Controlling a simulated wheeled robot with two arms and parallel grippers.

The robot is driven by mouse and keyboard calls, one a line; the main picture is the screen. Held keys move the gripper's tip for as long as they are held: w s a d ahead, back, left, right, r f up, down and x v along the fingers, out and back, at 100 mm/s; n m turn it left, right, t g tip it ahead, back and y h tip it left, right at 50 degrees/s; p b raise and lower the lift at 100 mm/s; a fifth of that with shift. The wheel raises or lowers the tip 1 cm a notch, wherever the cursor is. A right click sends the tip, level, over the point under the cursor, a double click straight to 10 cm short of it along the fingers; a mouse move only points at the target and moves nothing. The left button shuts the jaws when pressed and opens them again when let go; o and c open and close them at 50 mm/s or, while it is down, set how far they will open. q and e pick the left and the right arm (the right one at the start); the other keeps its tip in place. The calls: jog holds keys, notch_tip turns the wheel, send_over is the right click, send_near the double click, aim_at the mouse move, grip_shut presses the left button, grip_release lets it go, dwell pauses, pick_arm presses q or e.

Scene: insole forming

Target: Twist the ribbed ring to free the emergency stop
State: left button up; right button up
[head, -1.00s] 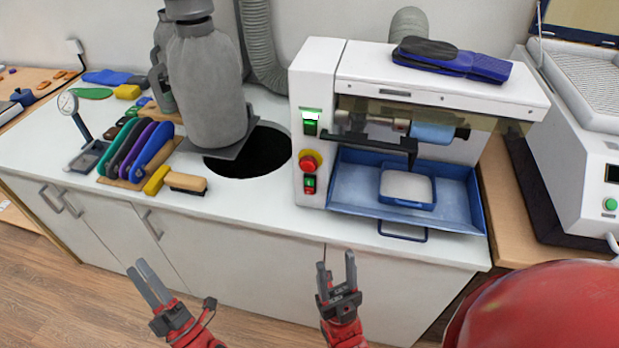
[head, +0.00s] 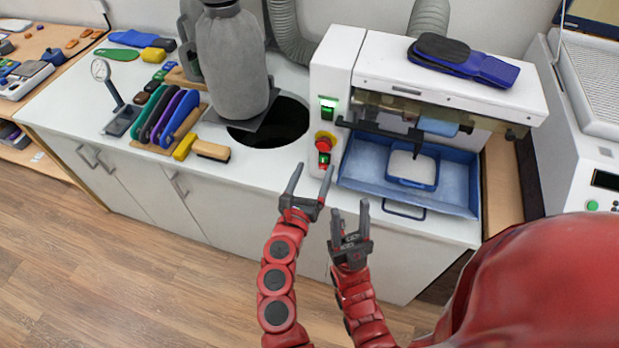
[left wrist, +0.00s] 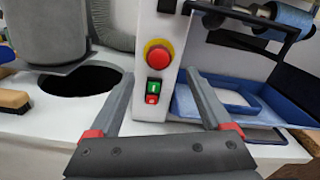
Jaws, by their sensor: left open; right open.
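The emergency stop is a red mushroom button (left wrist: 159,58) on a yellow base, on the front of the white machine's left post. In the head view the stop (head: 323,143) sits above a green and red switch (head: 323,160); ribs on its ring are too small to make out. My left gripper (head: 310,182) is open and empty, in front of and below the stop. In the left wrist view its fingers (left wrist: 160,100) spread on either side of the switch, with the button above and between them, apart from it. My right gripper (head: 350,218) is open and empty, lower and to the right.
A blue tray (head: 460,195) with a smaller blue tray sits right of the post. A round hole (head: 290,125) and a grey bag (head: 230,60) are to the left. A wooden brush (head: 212,151) lies on the white counter (head: 270,170), whose front edge is near my grippers.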

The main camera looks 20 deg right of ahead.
aim_at(322, 149)
pick_arm(q)
jog(key=shift+b+x, duration=0.45)
jog(key=shift+x, duration=3.3)
jog(key=shift+a, duration=0.1)
